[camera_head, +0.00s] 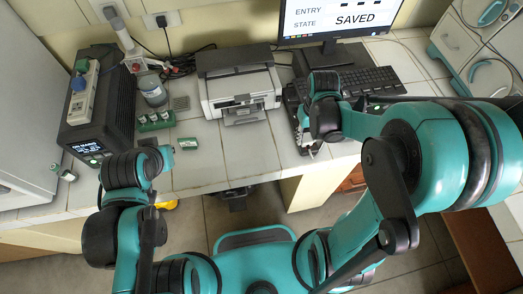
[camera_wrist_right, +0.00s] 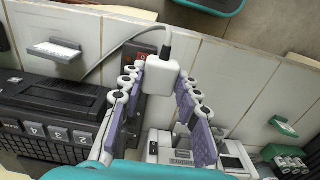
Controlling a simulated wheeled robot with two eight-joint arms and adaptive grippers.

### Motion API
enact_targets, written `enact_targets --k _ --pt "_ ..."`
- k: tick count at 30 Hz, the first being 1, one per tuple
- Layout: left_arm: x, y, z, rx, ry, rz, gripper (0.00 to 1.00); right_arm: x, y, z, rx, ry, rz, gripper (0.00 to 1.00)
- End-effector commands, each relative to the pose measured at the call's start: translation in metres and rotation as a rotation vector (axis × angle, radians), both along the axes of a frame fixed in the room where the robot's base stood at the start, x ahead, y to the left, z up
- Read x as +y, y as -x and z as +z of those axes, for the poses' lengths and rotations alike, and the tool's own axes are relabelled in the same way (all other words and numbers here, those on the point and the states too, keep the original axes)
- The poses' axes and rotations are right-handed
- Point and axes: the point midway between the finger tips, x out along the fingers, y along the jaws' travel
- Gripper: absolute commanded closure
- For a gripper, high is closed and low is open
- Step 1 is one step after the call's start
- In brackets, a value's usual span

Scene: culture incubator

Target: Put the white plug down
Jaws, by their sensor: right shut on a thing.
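The white plug (camera_wrist_right: 160,77) sits between the finger tips of my right gripper (camera_wrist_right: 160,100) in the right wrist view, with a dark collar and a pale cable leaving its end. My right gripper (camera_head: 308,143) is shut on it, in front of the printer's right side and the keyboard in the head view. The plug is too small and covered to make out there. My left gripper (camera_head: 162,160) is over the counter's front edge, near a small green block; its fingers are too unclear to tell open from shut.
A printer (camera_head: 238,85), keyboard (camera_head: 372,80) and monitor (camera_head: 338,22) stand on the tiled counter. A black box with a lit display (camera_head: 88,148) carries a power strip (camera_head: 82,92) at left. A rack of vials (camera_head: 155,121), a jar (camera_head: 151,90) and a green block (camera_head: 187,143) stand between.

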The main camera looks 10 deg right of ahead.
Motion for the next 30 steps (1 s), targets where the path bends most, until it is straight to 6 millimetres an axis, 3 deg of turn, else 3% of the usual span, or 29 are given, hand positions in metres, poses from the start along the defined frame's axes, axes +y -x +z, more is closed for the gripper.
enact_targets --k 9,15,20,30 --pt "0.000 0.000 -0.019 0.000 0.000 0.000 1.00 0.059 -0.037 -0.045 0.000 0.000 0.008 1.00" --pt "0.000 0.000 -0.025 0.000 0.000 0.000 1.00 0.087 -0.055 -0.064 0.000 0.000 0.004 1.00" --pt "0.000 0.000 -0.027 0.000 0.000 0.000 1.00 0.094 -0.059 -0.070 0.000 0.000 0.001 1.00" --pt "0.000 0.000 -0.040 0.000 0.000 0.000 1.00 0.094 -0.059 -0.109 0.000 0.000 0.001 1.00"
